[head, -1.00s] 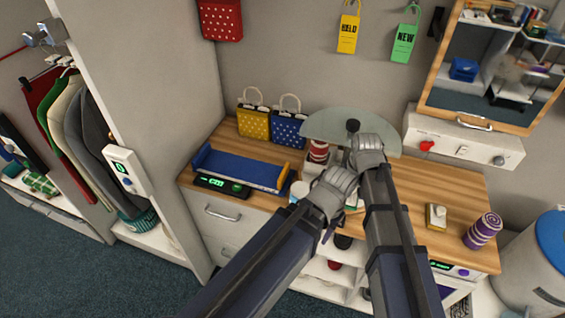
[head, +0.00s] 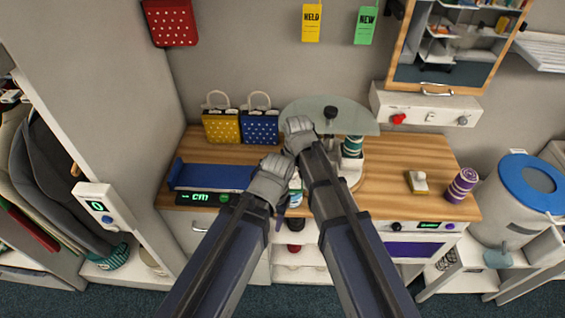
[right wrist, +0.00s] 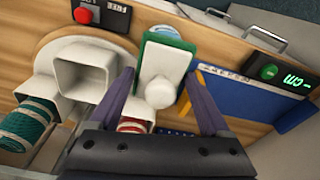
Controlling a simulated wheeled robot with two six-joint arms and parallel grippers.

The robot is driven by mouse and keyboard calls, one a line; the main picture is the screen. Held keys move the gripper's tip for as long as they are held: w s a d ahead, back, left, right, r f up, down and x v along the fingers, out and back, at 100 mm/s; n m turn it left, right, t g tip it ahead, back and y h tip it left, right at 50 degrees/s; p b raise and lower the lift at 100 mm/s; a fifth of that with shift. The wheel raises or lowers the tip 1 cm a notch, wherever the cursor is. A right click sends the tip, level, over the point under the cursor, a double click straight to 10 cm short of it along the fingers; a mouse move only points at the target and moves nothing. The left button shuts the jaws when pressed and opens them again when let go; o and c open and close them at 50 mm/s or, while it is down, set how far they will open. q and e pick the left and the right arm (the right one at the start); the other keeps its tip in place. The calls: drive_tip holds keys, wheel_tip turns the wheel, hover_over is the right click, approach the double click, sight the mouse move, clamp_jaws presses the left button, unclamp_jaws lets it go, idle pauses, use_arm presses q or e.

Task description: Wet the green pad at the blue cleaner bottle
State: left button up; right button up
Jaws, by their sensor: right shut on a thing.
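The green pad (right wrist: 160,32) shows in the right wrist view as a green edge around a white plate with a round white knob. It is between the two fingers of my right gripper (right wrist: 160,80), which is shut on it. In the head view my right gripper (head: 298,135) is over the counter in front of the glass disc, and its fingers and the pad are hidden there. My left gripper (head: 266,182) is lower and left of it, its fingertips mostly hidden. A white and light-blue item (head: 296,184) shows between the arms; I cannot tell whether it is the blue cleaner bottle.
A blue tray (head: 208,176) lies behind a display at the counter's left. Yellow (head: 221,127) and blue (head: 259,127) dotted bags stand behind. A green striped roll (head: 352,147) is under the glass disc (head: 355,116). A yellow-white block (head: 417,182) and purple roll (head: 462,184) stand right, with bare counter around.

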drive_tip(key=shift+a+r, duration=0.15)
wheel_tip(320, 180, up, 6)
drive_tip(key=p, duration=0.6)
wheel_tip(320, 180, down, 7)
drive_tip(key=b, duration=0.6)
drive_tip(key=shift+r, duration=0.2)
drive_tip(key=shift+f+b, duration=0.5)
drive_tip(key=shift+b, duration=0.2)
idle(1.3)
drive_tip(key=shift+r, duration=0.1)
wheel_tip(320, 180, up, 7)
drive_tip(key=p, duration=0.7)
drive_tip(key=shift+c, duration=0.2)
idle(0.3)
